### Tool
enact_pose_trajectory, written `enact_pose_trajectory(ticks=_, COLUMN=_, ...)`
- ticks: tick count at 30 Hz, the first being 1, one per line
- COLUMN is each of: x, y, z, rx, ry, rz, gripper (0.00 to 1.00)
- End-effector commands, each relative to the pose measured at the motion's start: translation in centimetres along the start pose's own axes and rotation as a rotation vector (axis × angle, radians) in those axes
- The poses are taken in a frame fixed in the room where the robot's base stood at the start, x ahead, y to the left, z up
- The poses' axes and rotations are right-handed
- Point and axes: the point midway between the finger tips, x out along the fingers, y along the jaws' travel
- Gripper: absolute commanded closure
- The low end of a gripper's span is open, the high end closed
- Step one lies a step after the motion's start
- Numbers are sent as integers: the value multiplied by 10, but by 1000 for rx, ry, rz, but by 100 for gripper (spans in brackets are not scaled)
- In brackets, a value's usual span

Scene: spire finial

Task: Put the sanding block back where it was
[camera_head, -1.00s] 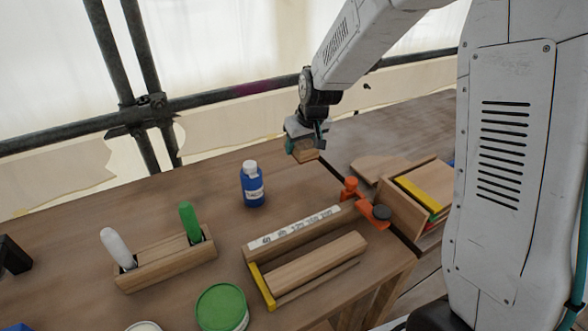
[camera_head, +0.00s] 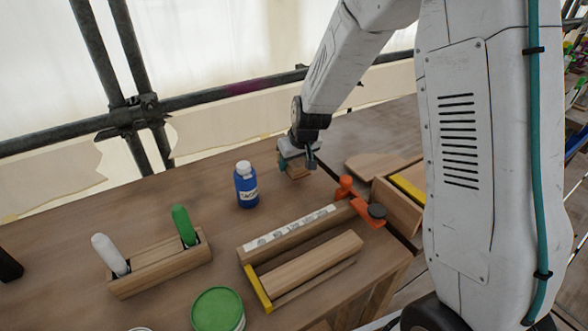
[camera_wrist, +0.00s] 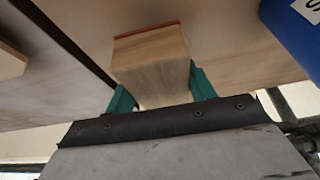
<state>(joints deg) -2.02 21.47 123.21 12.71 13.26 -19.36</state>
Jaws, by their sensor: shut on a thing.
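The sanding block (camera_head: 296,170) is a small pale wooden block at the back right of the near table, close to the gap between the two tables. My gripper (camera_head: 302,162) is shut on it from above. In the wrist view the block (camera_wrist: 150,62) shows between the two teal fingers of my gripper (camera_wrist: 160,88), with a thin reddish layer on its far end. I cannot tell whether the block touches the table or hangs just above it.
A blue bottle (camera_head: 247,186) stands left of the block. An orange clamp (camera_head: 362,204) and a wooden jig (camera_head: 290,232) lie in front. A wooden box (camera_head: 397,205) is at right. A rack (camera_head: 160,263) with white and green handles and a green tin (camera_head: 218,310) are at left.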

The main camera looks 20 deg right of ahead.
Motion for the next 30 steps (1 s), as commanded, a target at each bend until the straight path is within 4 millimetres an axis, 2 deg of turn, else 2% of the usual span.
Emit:
enact_pose_trajectory(ticks=3, x=18, y=0, z=9, rx=2, ry=-5, rz=-1, gripper=70)
enact_pose_trajectory(ticks=6, x=25, y=0, z=11, rx=1, ry=-1, rz=0, gripper=70)
enact_pose_trajectory(ticks=29, x=37, y=0, z=16, rx=1, ry=-1, rz=1, gripper=70)
enact_pose_trajectory(ticks=30, x=37, y=0, z=16, rx=1, ry=-2, rz=1, gripper=40)
